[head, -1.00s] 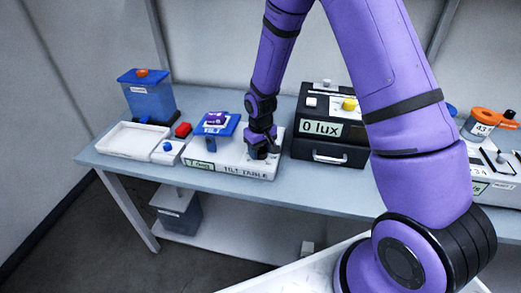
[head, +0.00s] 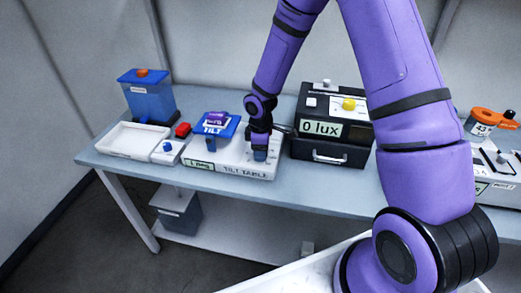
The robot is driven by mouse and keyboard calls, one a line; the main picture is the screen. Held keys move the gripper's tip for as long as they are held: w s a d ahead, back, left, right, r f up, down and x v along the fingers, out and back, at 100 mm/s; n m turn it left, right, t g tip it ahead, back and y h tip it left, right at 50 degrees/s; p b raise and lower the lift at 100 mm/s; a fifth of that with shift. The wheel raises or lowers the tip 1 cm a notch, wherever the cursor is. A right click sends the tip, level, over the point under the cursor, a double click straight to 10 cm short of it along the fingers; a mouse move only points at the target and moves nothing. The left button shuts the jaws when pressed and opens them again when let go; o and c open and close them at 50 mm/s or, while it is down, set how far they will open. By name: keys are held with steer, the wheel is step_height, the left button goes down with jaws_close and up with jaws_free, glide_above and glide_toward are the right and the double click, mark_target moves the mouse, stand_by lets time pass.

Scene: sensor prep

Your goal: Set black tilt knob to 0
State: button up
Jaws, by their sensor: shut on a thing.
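The white tilt table box (head: 232,167), labelled TILT TABLE, stands at the front of the bench. Its blue plate (head: 231,131), marked TILT, carries a small purple item (head: 216,117) and slopes down toward the front. A small green readout (head: 201,165) is on the box's front left; its figures are too small to read surely. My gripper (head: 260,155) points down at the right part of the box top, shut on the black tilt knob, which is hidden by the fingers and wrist.
A black box reading 0 lux (head: 335,150) stands close to the right of my wrist. To the left are a white tray (head: 133,151), a red button (head: 183,129) and a blue container (head: 148,105). An orange-topped item (head: 487,116) stands far right.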

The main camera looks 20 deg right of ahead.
steer(key=shift+n, duration=1.2)
steer(key=o, duration=0.9)
steer(key=shift+r, duration=0.1)
step_height(320, 180, up, 11)
steer(key=shift+f, duration=0.2)
steer(key=shift+r, duration=0.1)
